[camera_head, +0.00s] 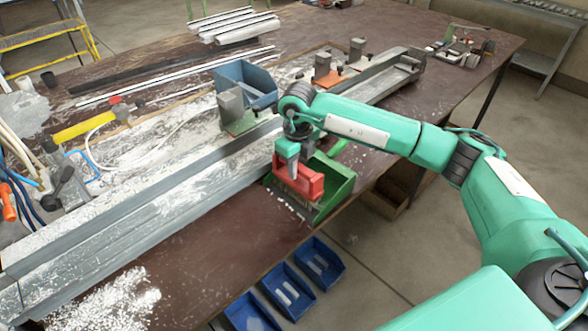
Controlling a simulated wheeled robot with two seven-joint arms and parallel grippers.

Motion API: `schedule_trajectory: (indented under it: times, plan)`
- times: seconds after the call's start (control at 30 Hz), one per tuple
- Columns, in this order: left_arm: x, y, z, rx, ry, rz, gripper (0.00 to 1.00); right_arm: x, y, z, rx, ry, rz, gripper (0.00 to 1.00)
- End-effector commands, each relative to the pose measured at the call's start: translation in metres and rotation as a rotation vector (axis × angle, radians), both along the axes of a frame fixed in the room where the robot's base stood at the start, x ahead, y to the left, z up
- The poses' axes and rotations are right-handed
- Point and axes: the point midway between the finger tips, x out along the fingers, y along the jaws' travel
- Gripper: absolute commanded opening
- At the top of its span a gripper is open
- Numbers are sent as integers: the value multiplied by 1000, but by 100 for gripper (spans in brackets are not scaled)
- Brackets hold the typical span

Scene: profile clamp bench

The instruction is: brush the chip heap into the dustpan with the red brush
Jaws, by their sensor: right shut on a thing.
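The red brush (302,184) is in my right gripper (289,166), which is shut on it. The brush is at the left side of the green dustpan (335,180), over its open part, and hides some of the pan's inside. I cannot tell whether the bristles touch the pan. A few small pale chips (290,208) lie at the dustpan's near left edge. A wide scatter of white chips (112,303) lies on the bench at the lower left. My left gripper is not in view.
A long grey profile rail (130,215) crosses the brown bench (205,262). A blue bin (246,84) stands behind the arm. Blue trays (318,262) hang at the bench's near edge. A yellow-handled tool (84,127) lies at the left. The bench between chips and dustpan is mostly clear.

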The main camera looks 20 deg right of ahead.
Motion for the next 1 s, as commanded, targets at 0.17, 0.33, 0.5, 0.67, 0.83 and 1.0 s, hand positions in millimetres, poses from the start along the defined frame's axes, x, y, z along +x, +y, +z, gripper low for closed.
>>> schedule_trajectory:
  times: [0.17, 0.33, 0.5, 0.67, 0.83, 1.0]
  plan:
    - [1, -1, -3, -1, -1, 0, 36, 4, -9, 0, -1, -1, -1, 0]
    - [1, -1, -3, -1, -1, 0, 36, 3, -9, 1, 0, -1, 0, 0]
    - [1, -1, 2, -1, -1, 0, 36, 4, -8, 9, 1, -2, 0, 0]
    - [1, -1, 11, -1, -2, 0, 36, 4, -8, 28, 1, -2, 0, 0]
    - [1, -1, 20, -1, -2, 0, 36, 4, -8, 49, 1, -2, 0, 0]
    - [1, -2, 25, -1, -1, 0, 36, 3, -8, 61, 1, -2, 1, 0]
